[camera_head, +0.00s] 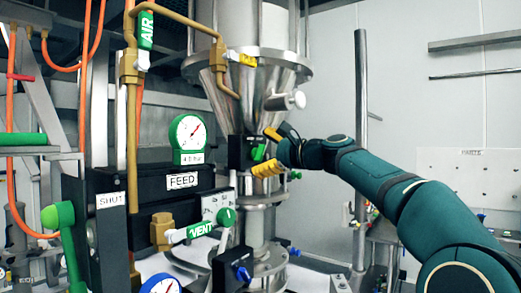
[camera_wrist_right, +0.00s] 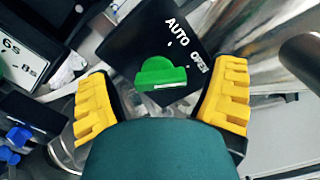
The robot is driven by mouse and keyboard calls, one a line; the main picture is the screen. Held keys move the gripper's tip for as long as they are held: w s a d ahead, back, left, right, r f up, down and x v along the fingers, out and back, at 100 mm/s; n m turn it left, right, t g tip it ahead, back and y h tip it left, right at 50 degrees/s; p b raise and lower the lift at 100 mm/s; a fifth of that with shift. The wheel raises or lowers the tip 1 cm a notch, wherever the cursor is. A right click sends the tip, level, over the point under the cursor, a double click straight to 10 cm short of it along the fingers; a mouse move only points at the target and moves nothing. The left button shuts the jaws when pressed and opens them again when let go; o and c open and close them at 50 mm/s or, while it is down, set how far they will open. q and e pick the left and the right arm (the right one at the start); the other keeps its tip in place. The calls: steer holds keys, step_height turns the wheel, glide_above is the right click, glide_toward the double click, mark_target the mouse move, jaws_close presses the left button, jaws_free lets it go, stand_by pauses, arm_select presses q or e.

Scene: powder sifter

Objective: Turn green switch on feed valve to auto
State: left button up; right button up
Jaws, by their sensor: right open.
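The green switch (camera_wrist_right: 160,74) sits on a black box (camera_wrist_right: 150,40) with white AUTO and OPEN lettering in the right wrist view. A white line runs along its straight lower edge. In the head view, the switch (camera_head: 258,152) shows small on the black box below the metal cone. My right gripper (camera_head: 269,151) is open, with its yellow fingers above and below the switch. In the wrist view, the fingers of the right gripper (camera_wrist_right: 162,100) stand left and right of the switch, apart from it. The exact pointer setting is hard to read. My left gripper is out of view.
The steel cone (camera_head: 225,90) hangs above the box, and a clamped pipe (camera_head: 262,220) runs below. A green gauge (camera_head: 190,138), a FEED panel (camera_head: 150,182) and a VENT handle (camera_head: 202,229) stand to the left. A vertical steel post (camera_head: 361,90) stands at right.

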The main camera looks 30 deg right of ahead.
steer(key=shift+w+a, duration=0.15)
steer(key=shift+w, duration=0.2)
steer(key=c, duration=1.2)
